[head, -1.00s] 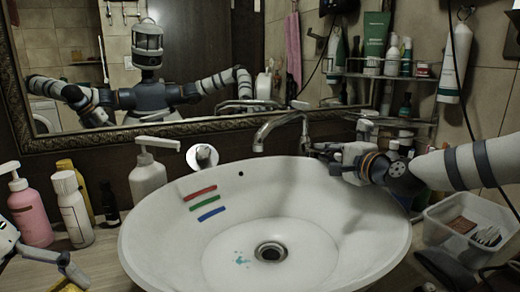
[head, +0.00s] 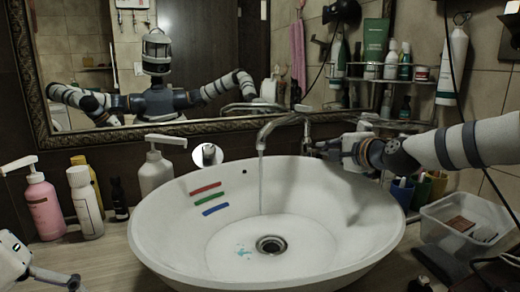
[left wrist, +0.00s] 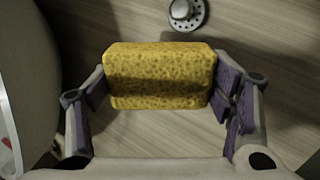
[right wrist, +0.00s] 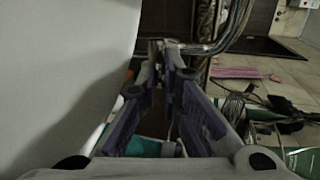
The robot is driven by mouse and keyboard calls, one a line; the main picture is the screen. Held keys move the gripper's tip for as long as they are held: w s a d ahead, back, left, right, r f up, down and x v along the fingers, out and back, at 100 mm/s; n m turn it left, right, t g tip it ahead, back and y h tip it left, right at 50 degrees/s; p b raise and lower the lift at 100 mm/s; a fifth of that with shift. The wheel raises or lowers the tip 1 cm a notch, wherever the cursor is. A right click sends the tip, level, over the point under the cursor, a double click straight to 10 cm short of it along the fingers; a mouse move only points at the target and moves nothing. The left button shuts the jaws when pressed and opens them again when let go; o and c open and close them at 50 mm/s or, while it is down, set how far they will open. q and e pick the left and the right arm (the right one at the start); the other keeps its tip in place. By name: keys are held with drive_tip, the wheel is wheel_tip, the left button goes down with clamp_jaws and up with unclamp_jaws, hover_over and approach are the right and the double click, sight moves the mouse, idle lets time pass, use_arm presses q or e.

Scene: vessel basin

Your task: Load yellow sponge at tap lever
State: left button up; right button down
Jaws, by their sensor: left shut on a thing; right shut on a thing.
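The yellow sponge (left wrist: 158,76) is between the fingers of my left gripper (left wrist: 160,92), which is shut on it above the wooden counter. In the head view only part of my left gripper (head: 72,284) shows at the lower left, and the sponge is out of sight. My right gripper (head: 322,149) is at the tap lever (head: 307,136), right of the spout (head: 280,124), and shut on it. The lever is mostly hidden by the fingers; the right wrist view shows the fingertips (right wrist: 170,62) close together there. A water stream (head: 261,180) falls from the spout into the basin (head: 345,250).
Red, green and blue strips (head: 209,198) lie on the basin wall above the drain (head: 270,245). A pink bottle (head: 43,207), a white bottle (head: 86,208) and a pump dispenser (head: 155,172) stand left. A clear box (head: 463,240) and cups (head: 420,190) stand right.

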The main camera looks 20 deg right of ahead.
drive_tip(key=c, duration=2.1)
unclamp_jaws()
drive_tip(key=shift+o, duration=0.3)
drive_tip(key=shift+w+a, duration=0.1)
drive_tip(key=shift+w, duration=0.1)
drive_tip(key=v, duration=0.7)
drive_tip(key=shift+s, duration=0.25)
